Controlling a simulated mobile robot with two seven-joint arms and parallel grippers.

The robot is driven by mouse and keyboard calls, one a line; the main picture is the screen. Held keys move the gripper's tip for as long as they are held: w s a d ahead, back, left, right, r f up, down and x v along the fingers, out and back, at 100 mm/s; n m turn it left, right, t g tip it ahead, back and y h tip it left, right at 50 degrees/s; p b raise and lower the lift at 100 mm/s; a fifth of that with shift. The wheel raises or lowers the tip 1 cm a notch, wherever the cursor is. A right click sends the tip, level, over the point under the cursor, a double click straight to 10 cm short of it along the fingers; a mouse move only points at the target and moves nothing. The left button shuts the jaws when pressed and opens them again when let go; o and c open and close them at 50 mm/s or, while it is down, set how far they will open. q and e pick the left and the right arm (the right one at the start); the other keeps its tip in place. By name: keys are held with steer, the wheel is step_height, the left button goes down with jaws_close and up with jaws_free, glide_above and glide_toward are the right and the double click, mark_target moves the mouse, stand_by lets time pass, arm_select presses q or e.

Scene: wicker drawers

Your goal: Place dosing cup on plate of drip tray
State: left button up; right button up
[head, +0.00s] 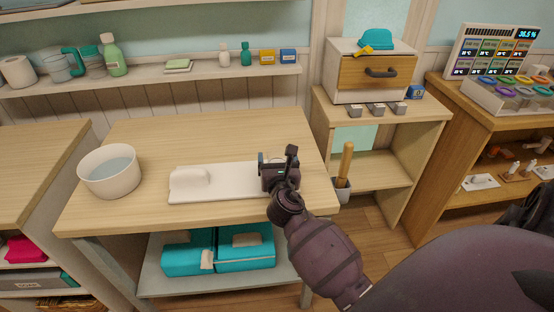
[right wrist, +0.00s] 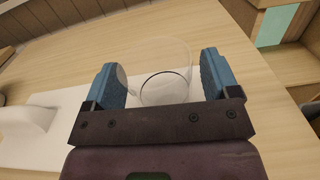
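The clear dosing cup (right wrist: 160,62) shows in the right wrist view between the two blue finger pads of my right gripper (right wrist: 163,80). The fingers are spread wide, with a gap visible at the right pad. I cannot tell whether the left pad touches the cup. The white drip tray, with its flat plate (head: 232,181) and raised block (head: 189,177), lies on the wooden table. My right gripper (head: 277,160) is at the plate's right end and hides part of it. I cannot tell whether the cup's base is over plate or wood. My left gripper is not in view.
A white bowl of water (head: 109,171) stands at the table's left side. The wooden tabletop (head: 215,130) behind the tray is clear. A shelf with bottles (head: 113,57) runs along the wall. A drawer cabinet (head: 371,74) stands to the right.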

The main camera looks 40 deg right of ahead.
steer(key=shift+r, duration=0.15)
steer(key=shift+s+a, duration=0.1)
steer(key=shift+s, duration=0.05)
steer(key=v, duration=1.1)
steer(key=shift+s+a+p, duration=0.15)
steer(key=shift+s+p, duration=0.1)
steer(key=shift+p, duration=0.15)
